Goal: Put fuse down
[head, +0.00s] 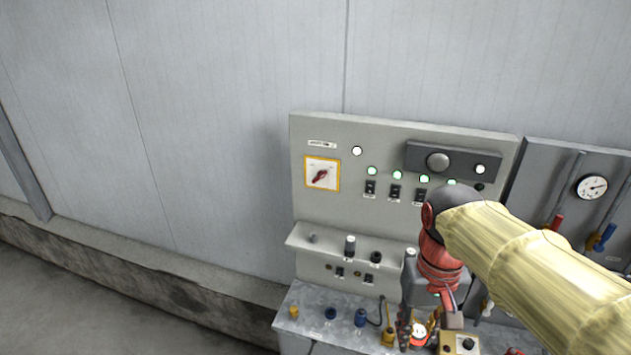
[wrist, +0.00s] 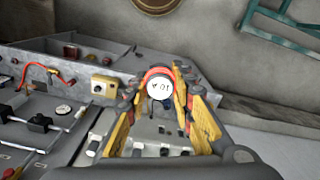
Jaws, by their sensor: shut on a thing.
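My gripper (head: 418,333) is low at the front of the metal bench and points down. It is shut on the fuse (head: 418,328), a round piece with a white face and a red rim. In the wrist view the fuse (wrist: 160,88) sits between the yellow and grey fingers of my gripper (wrist: 159,94), its white face with dark marks toward the camera. I cannot tell whether the fuse touches the bench. My arm hides part of the panel and bench behind it.
The control panel (head: 315,220) stands behind.

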